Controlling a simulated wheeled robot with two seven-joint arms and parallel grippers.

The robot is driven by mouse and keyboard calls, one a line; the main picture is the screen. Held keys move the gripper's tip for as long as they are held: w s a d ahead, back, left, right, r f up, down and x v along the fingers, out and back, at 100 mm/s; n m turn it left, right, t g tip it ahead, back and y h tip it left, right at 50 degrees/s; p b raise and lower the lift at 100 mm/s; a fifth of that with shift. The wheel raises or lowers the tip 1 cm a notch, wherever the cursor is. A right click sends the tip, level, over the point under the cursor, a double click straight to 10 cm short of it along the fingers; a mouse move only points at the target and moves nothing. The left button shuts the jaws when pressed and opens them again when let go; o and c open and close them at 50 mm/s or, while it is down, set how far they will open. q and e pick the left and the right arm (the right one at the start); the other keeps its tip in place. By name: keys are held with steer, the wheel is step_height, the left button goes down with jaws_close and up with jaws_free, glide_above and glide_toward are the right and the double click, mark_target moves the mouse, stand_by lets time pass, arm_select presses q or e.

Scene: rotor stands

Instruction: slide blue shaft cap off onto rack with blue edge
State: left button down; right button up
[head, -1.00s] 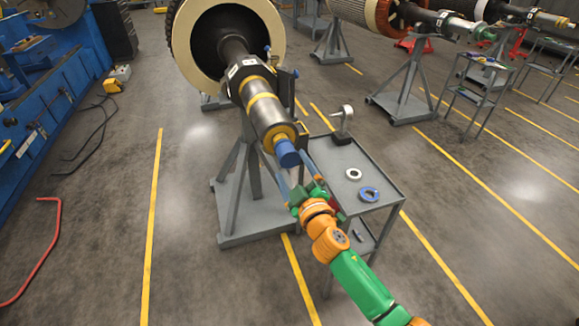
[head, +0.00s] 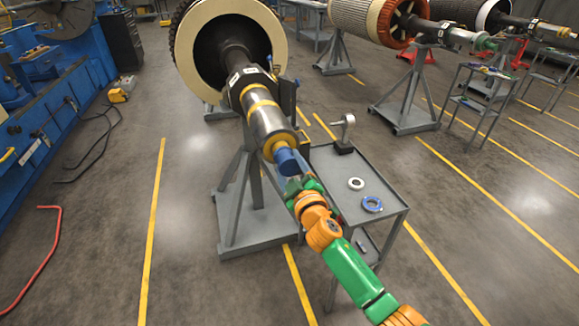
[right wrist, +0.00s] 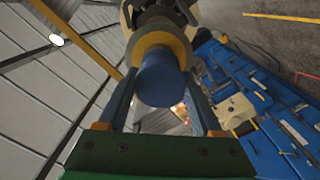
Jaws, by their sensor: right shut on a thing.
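The blue shaft cap (head: 287,160) sits on the near end of the grey rotor shaft (head: 267,120), in front of a yellow collar. In the right wrist view the blue cap (right wrist: 160,82) lies between the two fingers, with the collar behind it. My right gripper (head: 293,173) is shut on the cap, coming from the near side. The grey rack (head: 335,178) stands just right of the shaft end; I cannot make out a blue edge on it. My left gripper is not in view.
On the rack lie a white ring (head: 356,184) and a blue ring (head: 372,204), and a grey part on a dark base (head: 345,134) stands at its back. A grey stand (head: 232,205) holds the rotor.

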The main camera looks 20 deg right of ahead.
mark_target(290, 167)
steer(key=shift+s+r+p, duration=0.15)
steer(key=shift+s+p, duration=0.2)
steer(key=shift+s, duration=0.1)
steer(key=s+p, duration=0.1)
steer(key=s, duration=0.3)
steer(key=shift+s+d+p, duration=0.1)
steer(key=shift+s+p, duration=0.05)
steer(key=shift+p, duration=0.2)
steer(key=s, duration=0.3)
steer(key=shift+w+d, duration=0.1)
